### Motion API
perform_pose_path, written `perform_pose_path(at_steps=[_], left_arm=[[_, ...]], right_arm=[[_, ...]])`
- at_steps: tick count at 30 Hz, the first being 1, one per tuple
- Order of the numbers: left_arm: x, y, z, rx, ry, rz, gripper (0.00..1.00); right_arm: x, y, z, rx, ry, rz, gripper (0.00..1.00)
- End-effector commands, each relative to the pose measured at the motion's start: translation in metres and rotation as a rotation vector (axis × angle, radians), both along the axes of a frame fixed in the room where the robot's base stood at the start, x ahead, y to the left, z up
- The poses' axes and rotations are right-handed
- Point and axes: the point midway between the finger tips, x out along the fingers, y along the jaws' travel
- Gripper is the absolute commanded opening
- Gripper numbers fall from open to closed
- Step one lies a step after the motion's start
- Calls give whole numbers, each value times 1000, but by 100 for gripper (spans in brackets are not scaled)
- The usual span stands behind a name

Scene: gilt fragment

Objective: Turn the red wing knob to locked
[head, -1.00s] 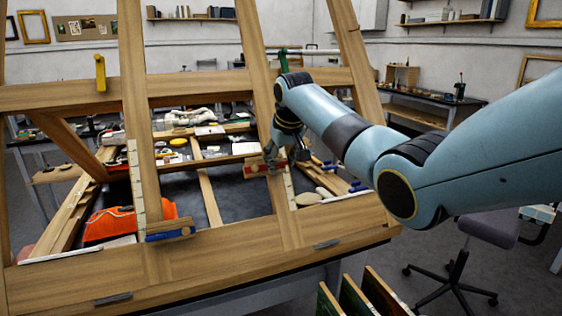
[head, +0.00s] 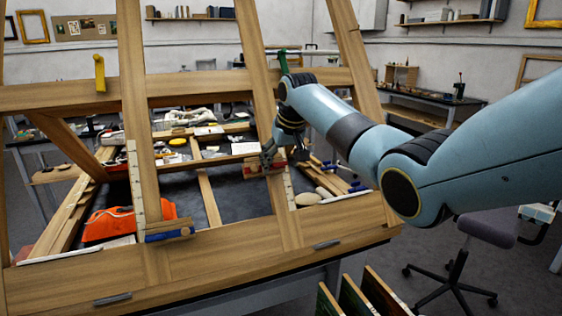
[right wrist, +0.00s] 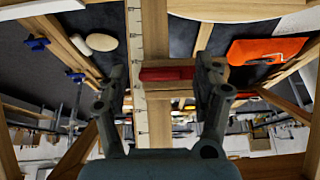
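The red wing knob (head: 250,171) sits at the lower part of the right-hand upright of the wooden easel frame, partly hidden by my right gripper in the head view. In the right wrist view the red knob (right wrist: 166,74) shows as a bar lying crosswise to the post, between my fingers. My right gripper (head: 270,160) is in front of the knob. Its two fingers (right wrist: 164,76) stand apart in the right wrist view, one at each end of the bar, with a gap at least on the left. I cannot tell whether the right finger touches. My left gripper is not in view.
A yellow knob (head: 100,73), a green knob (head: 283,62) and a blue knob (head: 169,233) are on the frame. A white ruled strip (head: 289,188) runs beside the red knob. An orange item (head: 110,224) and pale oval stones (head: 307,198) lie behind the bars.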

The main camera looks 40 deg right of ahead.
Motion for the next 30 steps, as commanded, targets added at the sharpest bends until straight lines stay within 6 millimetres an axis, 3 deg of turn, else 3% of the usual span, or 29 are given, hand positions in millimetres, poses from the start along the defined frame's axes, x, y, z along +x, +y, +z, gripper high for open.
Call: perform_pose_path(at_steps=[10, 21, 30], left_arm=[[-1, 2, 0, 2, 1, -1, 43], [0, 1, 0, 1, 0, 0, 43], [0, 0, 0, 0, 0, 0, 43]], right_arm=[[-4, 0, 10, -1, -3, 1, 67], [-37, 8, 80, -2, -4, 0, 67], [-51, 11, 107, 0, 1, 1, 67]])
